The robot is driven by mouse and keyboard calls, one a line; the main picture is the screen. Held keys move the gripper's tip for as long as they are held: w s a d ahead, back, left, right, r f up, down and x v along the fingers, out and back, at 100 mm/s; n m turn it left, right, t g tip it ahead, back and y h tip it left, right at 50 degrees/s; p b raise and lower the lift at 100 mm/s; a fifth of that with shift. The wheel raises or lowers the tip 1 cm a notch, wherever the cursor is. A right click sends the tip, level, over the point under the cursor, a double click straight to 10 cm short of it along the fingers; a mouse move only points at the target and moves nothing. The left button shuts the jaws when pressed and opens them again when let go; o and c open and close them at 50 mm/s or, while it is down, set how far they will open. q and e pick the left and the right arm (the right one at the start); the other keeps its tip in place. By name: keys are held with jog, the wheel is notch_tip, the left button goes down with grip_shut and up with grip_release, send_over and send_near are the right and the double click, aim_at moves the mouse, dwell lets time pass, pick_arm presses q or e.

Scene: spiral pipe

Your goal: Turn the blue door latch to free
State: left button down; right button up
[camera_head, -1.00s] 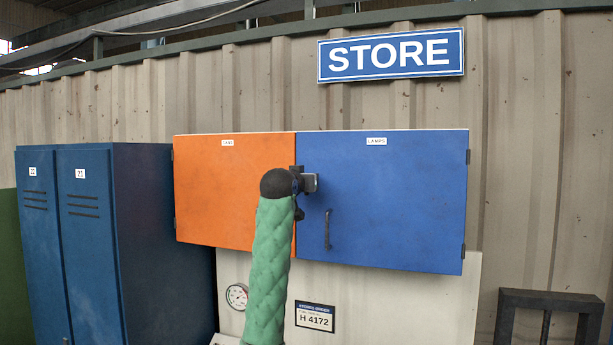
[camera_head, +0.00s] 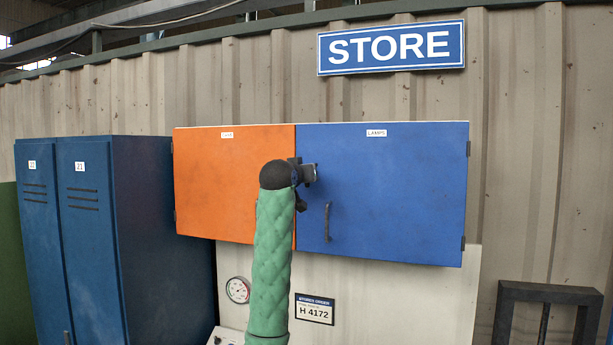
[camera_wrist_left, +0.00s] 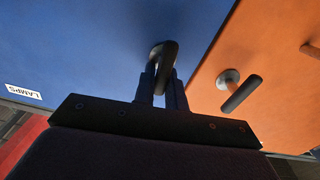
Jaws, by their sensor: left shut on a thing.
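The blue door (camera_head: 400,200), labelled LAMPS, is the right half of a wall cabinet and appears closed. In the left wrist view, the blue door latch (camera_wrist_left: 165,55) is a dark, rounded lever standing out from the blue panel (camera_wrist_left: 80,45), near the seam with the orange door. My left gripper (camera_wrist_left: 163,85) is shut on this lever, one finger on either side, hiding its lower part. In the head view, my left gripper (camera_head: 304,173) is at the blue door's upper inner edge, and my dark wrist and green-sleeved arm partly cover it. My right gripper is not in view.
The orange door (camera_head: 230,185) adjoins on the left; its own dark latch (camera_wrist_left: 241,92) shows in the left wrist view. A bar handle (camera_head: 328,222) is on the blue door. Blue lockers (camera_head: 90,240) stand left. A dark frame (camera_head: 545,293) stands lower right.

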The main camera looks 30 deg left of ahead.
pick_arm(q)
jog(key=n+b, duration=0.3)
jog(key=n, duration=0.1)
jog(key=shift+s+a+f, duration=0.1)
jog(key=shift+a+f, duration=0.1)
jog(key=shift+a, duration=0.05)
jog(key=shift+s+a+f+n+b, duration=0.2)
jog(key=shift+n+b, duration=0.8)
jog(key=shift+n, duration=1.15)
jog(key=shift+w+a+f+n+b, duration=0.2)
jog(key=shift+n+b, duration=0.85)
jog(key=shift+n, duration=1.05)
jog(key=shift+s+a+f+n+b, duration=0.1)
jog(key=shift+f+n+b, duration=0.2)
jog(key=shift+n+b, duration=1.3)
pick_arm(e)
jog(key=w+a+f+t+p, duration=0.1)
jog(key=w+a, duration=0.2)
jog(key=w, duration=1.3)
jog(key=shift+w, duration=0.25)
pick_arm(q)
jog(key=shift+n, duration=0.55)
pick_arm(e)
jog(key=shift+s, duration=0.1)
